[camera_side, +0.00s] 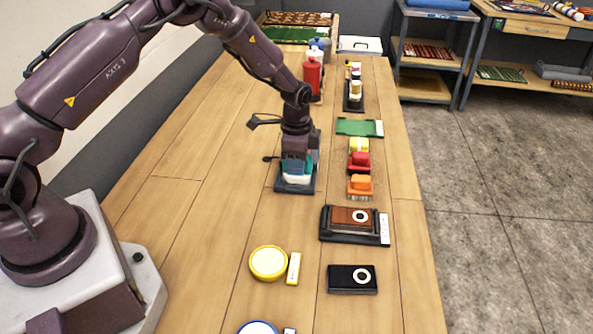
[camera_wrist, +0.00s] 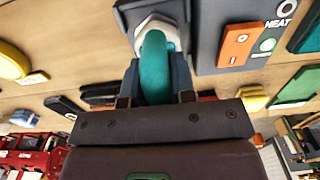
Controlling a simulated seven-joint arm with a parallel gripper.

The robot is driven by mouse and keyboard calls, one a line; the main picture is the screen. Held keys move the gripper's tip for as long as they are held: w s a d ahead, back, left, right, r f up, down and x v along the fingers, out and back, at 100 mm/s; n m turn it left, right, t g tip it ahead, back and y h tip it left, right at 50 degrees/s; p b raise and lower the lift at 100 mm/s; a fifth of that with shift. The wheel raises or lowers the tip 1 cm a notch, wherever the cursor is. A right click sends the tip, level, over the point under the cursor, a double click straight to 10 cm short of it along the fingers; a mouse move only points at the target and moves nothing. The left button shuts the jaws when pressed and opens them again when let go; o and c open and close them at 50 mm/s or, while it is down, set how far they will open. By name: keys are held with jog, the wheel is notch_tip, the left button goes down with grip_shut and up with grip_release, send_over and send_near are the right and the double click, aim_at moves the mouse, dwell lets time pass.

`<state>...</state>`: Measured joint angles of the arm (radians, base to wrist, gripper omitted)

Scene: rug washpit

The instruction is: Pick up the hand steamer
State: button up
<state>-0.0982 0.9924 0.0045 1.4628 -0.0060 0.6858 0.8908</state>
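The hand steamer (camera_side: 297,178) has a white body and a teal handle. It sits on a dark dock (camera_side: 281,188) on the wooden bench. In the wrist view the teal handle (camera_wrist: 154,66) runs between the two fingers of my gripper (camera_wrist: 155,84), with the white body beyond. The fingers press close on both sides of the handle, with no clear gap seen. In the side view my gripper (camera_side: 296,163) points down over the steamer and hides its upper part. The dock carries an orange switch and a green button beside the word HEAT in the wrist view.
A red bottle (camera_side: 312,78) stands behind. To the right are a green pad (camera_side: 357,127), a red brush (camera_side: 359,163), an orange brush (camera_side: 360,187) and a brown block (camera_side: 351,216) on a tray. A yellow round tin (camera_side: 268,263) and a black box (camera_side: 352,279) lie nearer.

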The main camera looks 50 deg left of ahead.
grip_shut()
jog(key=shift+r, duration=0.1)
jog(key=shift+r, duration=0.55)
jog(key=r, duration=0.2)
jog(key=shift+s+r, duration=0.2)
jog(key=shift+r, duration=0.15)
jog(key=s+d+r, duration=0.1)
jog(key=s+r, duration=0.8)
jog(key=s, duration=0.4)
jog(key=shift+s+d, duration=0.2)
jog(key=shift+s, duration=0.05)
